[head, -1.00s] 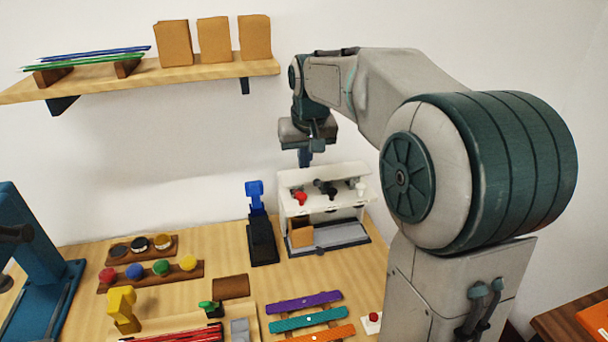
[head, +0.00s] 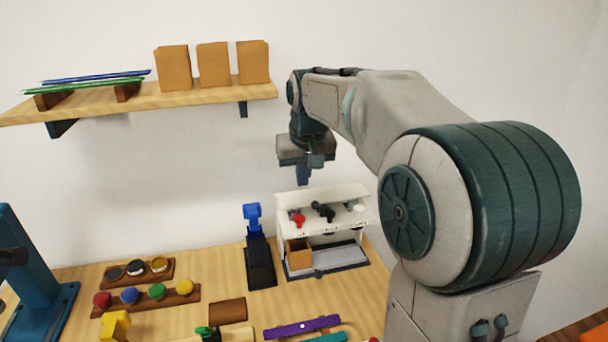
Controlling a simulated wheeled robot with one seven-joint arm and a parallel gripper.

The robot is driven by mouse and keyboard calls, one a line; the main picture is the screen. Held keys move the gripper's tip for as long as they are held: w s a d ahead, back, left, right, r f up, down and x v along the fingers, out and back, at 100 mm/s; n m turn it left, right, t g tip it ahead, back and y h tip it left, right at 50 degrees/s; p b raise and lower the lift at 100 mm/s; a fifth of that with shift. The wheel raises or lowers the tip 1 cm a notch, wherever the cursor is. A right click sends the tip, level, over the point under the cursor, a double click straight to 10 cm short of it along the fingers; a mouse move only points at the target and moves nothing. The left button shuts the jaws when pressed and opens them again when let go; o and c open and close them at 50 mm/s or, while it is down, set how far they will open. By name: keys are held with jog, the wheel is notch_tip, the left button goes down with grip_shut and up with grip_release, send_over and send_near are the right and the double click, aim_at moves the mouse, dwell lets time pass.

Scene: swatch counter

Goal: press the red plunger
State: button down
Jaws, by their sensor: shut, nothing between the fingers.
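The red plunger (head: 297,220) is the left one of a row on the sloped top of a white dispenser (head: 345,196). A black plunger (head: 323,211) stands beside it and a white one (head: 358,210) at the right end. My gripper (head: 303,181) points down above the back left part of the dispenser, near the red plunger in the picture. It is shut and empty, and appears apart from the plunger. A small brown box (head: 299,257) sits at the left of the dispenser's lower bay.
A blue upright device on a black base (head: 260,264) stands just left of the dispenser. Round colored knobs on wooden racks (head: 172,301) are further left. A wooden shelf (head: 200,94) with brown packets is above left.

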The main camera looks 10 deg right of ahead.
aim_at(299, 216)
notch_tip(299, 216, up, 2)
jog(key=shift+w+r+b, duration=0.1)
jog(key=shift+r+b, duration=0.1)
jog(key=shift+b, duration=0.45)
jog(key=x, duration=0.4)
jog(key=p+x, duration=0.1)
jog(key=x, duration=0.3)
jog(key=s+x, duration=0.1)
jog(key=x, duration=0.4)
jog(key=shift+f, duration=0.6)
